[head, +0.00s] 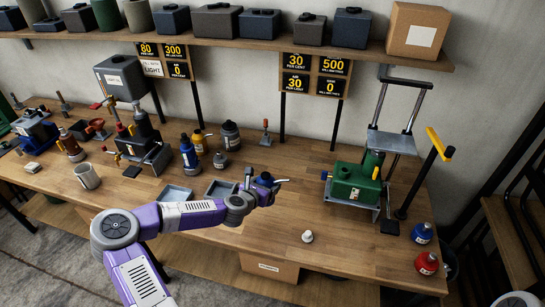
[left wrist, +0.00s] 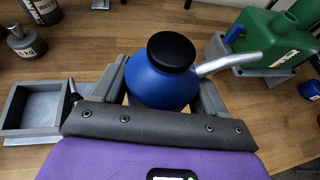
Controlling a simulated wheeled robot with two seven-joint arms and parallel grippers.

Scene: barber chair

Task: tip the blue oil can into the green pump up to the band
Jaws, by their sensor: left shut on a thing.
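The blue oil can (head: 265,180) has a black cap and a pale metal spout. It also shows in the left wrist view (left wrist: 158,88), upright, with the spout pointing right. My left gripper (head: 256,183) is shut on its body, one finger on each side. The can is over the middle of the bench, left of the green pump and apart from it. The green pump (head: 352,184) sits on a grey base at the right of the bench. It shows at the top right of the left wrist view (left wrist: 272,38). I cannot make out a band on it. My right gripper is not in view.
A lever with a yellow handle (head: 439,146) stands right of the pump. Blue (head: 422,234) and red (head: 427,264) bottles stand at the right edge. A small white piece (head: 307,237) is near the front. Grey trays (head: 175,194) lie left of the can. Bench before the pump is mostly clear.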

